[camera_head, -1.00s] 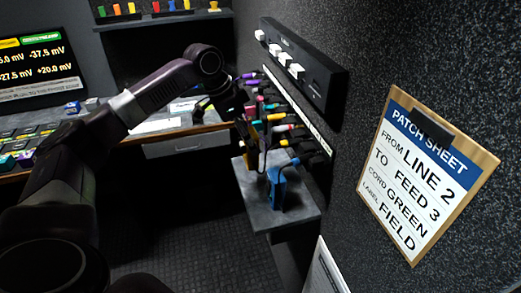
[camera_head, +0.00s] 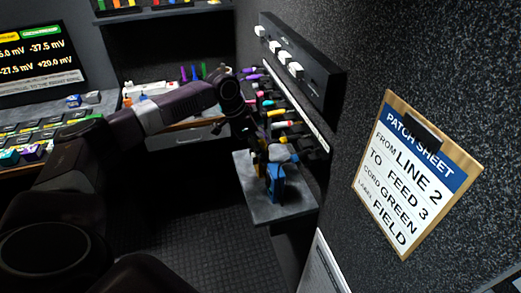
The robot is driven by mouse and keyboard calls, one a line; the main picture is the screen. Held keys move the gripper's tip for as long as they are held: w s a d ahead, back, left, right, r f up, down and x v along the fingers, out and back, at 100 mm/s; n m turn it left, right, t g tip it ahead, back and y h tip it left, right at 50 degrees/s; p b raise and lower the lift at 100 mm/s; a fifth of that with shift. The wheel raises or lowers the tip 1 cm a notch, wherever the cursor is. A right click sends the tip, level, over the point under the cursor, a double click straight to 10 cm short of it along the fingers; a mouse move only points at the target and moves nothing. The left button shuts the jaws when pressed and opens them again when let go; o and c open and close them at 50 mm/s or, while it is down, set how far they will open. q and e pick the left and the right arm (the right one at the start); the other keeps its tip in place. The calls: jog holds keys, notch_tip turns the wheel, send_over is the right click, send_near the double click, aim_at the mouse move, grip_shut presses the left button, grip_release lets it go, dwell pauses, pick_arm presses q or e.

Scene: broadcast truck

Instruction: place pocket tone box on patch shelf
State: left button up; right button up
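The patch shelf (camera_head: 292,208) is a small grey ledge on the right wall, below a row of coloured plugs. A small upright blue box (camera_head: 277,184), probably the pocket tone box, is at the shelf's top and looks to be on it. A yellow-orange piece shows just left of the blue box. My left gripper (camera_head: 265,165) points down right at the blue box, overlapping its upper left side. It is dark and small here, so I cannot tell whether its fingers hold the box. My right gripper is not in view.
Coloured plugs and cords (camera_head: 278,113) stick out of the wall close above the shelf. A clipboard patch sheet (camera_head: 415,175) hangs at right. A desk with a keyed console (camera_head: 40,140) and a monitor (camera_head: 38,65) are at left. The shelf's front is bare.

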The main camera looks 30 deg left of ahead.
pick_arm(q)
jog(key=shift+f, duration=0.1)
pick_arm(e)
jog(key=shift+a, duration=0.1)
pick_arm(q)
jog(key=o, duration=1)
jog(key=shift+o, duration=1.4)
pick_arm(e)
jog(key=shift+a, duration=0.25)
pick_arm(q)
jog(key=b+v, duration=0.2)
jog(key=v, duration=1)
jog(key=shift+b, duration=0.4)
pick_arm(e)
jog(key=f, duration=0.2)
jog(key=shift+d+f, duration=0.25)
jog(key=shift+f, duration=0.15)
